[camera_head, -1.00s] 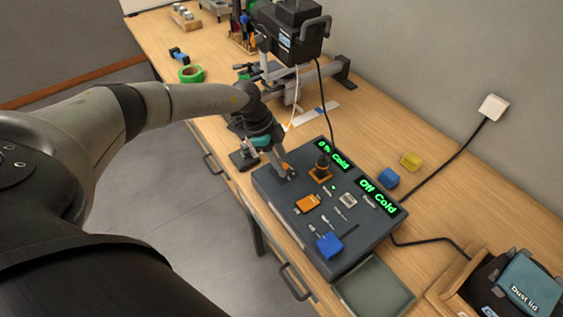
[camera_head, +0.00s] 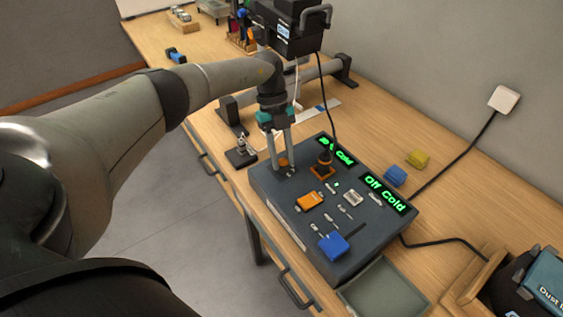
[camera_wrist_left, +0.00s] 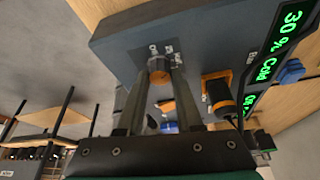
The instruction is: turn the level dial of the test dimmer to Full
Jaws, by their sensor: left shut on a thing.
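The test dimmer (camera_head: 300,235) is a dark grey box on the bench. Its level dial, a small round knob with an orange-brown top (camera_head: 284,162), sits at the far left corner of the panel. My left gripper (camera_head: 283,166) points down over it, shut on the dial with a finger on each side. In the left wrist view the dial (camera_wrist_left: 158,66) shows between the fingertips (camera_wrist_left: 159,76). The near display (camera_wrist_left: 283,42) reads 30 % Cold there; the other display (camera_head: 384,194) reads Off Cold. My right gripper is not in view.
An orange-based plug with a cable (camera_head: 323,165) stands beside the dial. An orange switch (camera_head: 310,201) and a blue block (camera_head: 333,246) are on the panel. Blue (camera_head: 395,176) and yellow (camera_head: 417,159) blocks lie behind. A lamp on a stand (camera_head: 292,35) is beyond my arm.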

